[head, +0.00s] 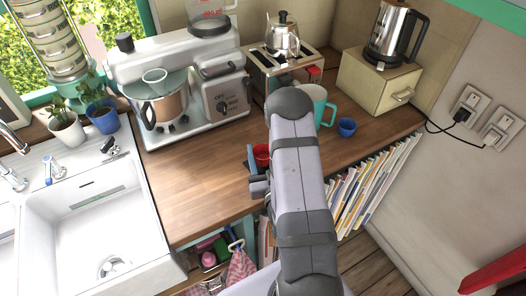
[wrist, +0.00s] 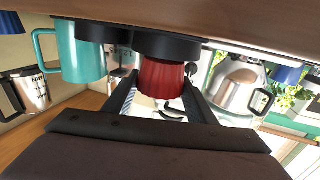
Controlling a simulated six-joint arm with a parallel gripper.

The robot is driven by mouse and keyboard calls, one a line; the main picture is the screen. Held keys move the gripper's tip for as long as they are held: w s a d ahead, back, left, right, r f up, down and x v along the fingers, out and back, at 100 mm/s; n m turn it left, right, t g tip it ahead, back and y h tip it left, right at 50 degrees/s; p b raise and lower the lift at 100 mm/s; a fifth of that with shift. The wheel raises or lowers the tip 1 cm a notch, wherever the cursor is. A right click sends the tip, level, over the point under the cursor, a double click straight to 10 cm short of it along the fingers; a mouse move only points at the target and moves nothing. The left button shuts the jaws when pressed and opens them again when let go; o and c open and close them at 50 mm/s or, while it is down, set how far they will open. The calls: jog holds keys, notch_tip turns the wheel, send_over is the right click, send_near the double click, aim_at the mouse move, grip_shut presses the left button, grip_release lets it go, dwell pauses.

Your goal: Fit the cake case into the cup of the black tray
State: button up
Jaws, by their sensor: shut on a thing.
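The red fluted cake case (wrist: 162,80) is between the two dark fingers of my gripper (wrist: 161,85), which is shut on it. In the wrist view the scene is upside down, with the counter at the top. The case's base meets a round black cup of the tray (wrist: 166,46); I cannot tell how far inside it sits. Another black cup (wrist: 98,30) is beside it, empty as far as I see. In the head view the red case (head: 262,154) shows just left of my arm, which hides most of the tray.
A teal mug (head: 318,104) and a small blue cup (head: 347,127) stand right of my arm. Counter left of my gripper (head: 195,185) is clear. The sink is further left.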

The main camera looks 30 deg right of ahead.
jog(key=shift+f, duration=0.15)
jog(key=shift+f+b, duration=1.05)
jog(key=shift+b, duration=0.15)
jog(key=shift+f+b, duration=0.35)
jog(key=o, duration=1.1)
jog(key=shift+r, duration=0.1)
notch_tip(320, 180, up, 10)
jog(key=p, duration=1)
